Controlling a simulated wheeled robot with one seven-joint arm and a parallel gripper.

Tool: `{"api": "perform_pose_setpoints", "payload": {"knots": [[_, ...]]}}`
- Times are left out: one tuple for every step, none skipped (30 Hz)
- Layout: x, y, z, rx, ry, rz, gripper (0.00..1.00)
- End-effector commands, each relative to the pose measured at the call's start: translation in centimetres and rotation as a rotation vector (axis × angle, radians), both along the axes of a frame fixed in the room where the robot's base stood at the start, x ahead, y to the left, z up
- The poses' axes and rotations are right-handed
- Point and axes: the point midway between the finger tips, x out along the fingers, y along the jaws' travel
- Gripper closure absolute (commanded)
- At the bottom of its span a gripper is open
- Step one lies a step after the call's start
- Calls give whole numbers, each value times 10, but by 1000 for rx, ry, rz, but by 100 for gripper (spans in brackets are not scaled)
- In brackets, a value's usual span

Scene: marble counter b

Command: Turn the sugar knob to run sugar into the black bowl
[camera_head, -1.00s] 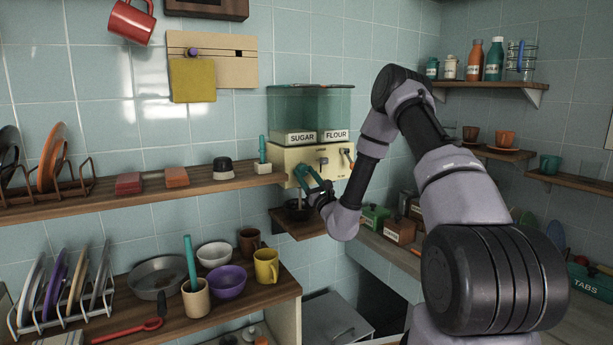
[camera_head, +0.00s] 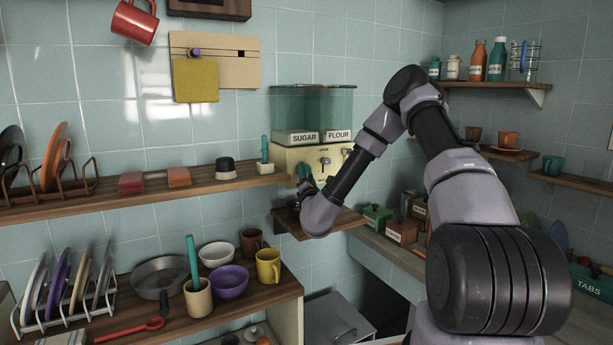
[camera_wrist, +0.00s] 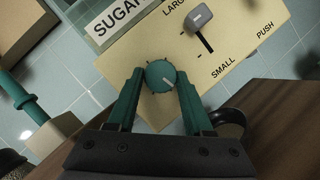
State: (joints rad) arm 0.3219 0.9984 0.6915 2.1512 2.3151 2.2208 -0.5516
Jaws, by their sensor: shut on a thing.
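The sugar knob (camera_wrist: 160,76) is a round teal dial with a pale pointer line on the cream front of the dispenser (camera_wrist: 230,25), below the SUGAR label (camera_wrist: 116,18). My gripper (camera_wrist: 160,80) is shut on the knob, one teal finger on each side. In the head view my gripper (camera_head: 304,178) is at the dispenser's front and my wrist hides the knob. The black bowl (camera_wrist: 229,119) shows partly at the right behind my gripper in the wrist view. In the head view my arm hides most of it.
A grey slider (camera_wrist: 201,20) marked LARGE and SMALL is beside the knob. The FLOUR bin (camera_head: 337,105) is right of the sugar bin. A small wooden shelf (camera_head: 340,221) sits below the dispenser. A teal-handled item (camera_head: 265,155) stands on the shelf to the left.

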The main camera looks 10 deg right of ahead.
Motion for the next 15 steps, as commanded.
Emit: {"api": "perform_pose_setpoints", "payload": {"knots": [[-1, -1, -1, 27, 13, -2, 100], [-1, -1, -1, 47, 19, -2, 100], [-1, 0, -1, 67, 25, -2, 100], [-1, 0, -1, 81, 31, -2, 100], [-1, -1, -1, 95, 36, -2, 100], [-1, 0, -1, 113, 40, -2, 100], [-1, 0, -1, 124, 43, -2, 100], [-1, 0, -1, 133, 47, -2, 100], [-1, 0, 0, 146, 51, -3, 100], [-1, 0, 0, 155, 54, -2, 100], [-1, 0, 0, 162, 56, -1, 100], [-1, 1, 0, 169, 59, 0, 100], [-1, 1, 0, 173, 61, -1, 100], [-1, 0, 0, 178, 62, -1, 100], [-1, 0, 0, 182, 63, -1, 100]]}}
